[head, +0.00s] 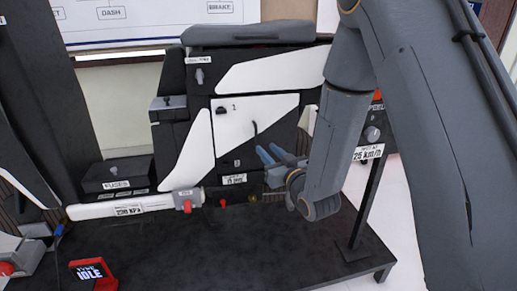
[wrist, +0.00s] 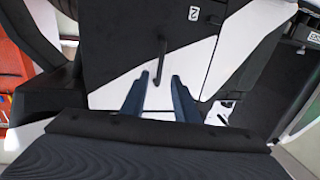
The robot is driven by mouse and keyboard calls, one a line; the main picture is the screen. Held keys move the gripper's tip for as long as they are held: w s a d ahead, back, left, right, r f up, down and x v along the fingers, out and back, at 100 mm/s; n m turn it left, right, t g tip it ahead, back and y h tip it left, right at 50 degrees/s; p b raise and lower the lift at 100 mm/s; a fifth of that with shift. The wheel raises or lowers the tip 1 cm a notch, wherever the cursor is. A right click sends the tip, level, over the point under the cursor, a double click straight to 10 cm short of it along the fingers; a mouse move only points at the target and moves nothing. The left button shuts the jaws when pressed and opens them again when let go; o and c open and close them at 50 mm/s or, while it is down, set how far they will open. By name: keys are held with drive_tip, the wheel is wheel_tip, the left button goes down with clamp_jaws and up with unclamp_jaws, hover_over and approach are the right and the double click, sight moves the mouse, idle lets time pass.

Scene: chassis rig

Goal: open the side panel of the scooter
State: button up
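The scooter's side panel (head: 232,118) is a black and white plate, flush with the body around it and apparently closed. It also fills the middle of the wrist view (wrist: 110,75). A thin dark handle (head: 254,127) stands on its right part; in the wrist view the handle (wrist: 160,45) is upright. My gripper (head: 269,151) is just below and right of the handle. In the wrist view its two blue fingers (wrist: 159,75) are apart, with nothing held between them. The handle's lower end appears in line with the gap; I cannot tell the depth between them.
A dark seat (head: 245,33) tops the scooter. A white bar with a pressure label (head: 120,207) juts out left. A red idle tag (head: 93,272) is at the front left. The dark platform (head: 230,250) is mostly clear in front.

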sight(259, 141)
drive_tip(key=b+x, duration=0.1)
drive_tip(key=x, duration=0.6)
drive_tip(key=shift+w+a, duration=0.15)
drive_tip(key=shift+w, duration=0.1)
clamp_jaws()
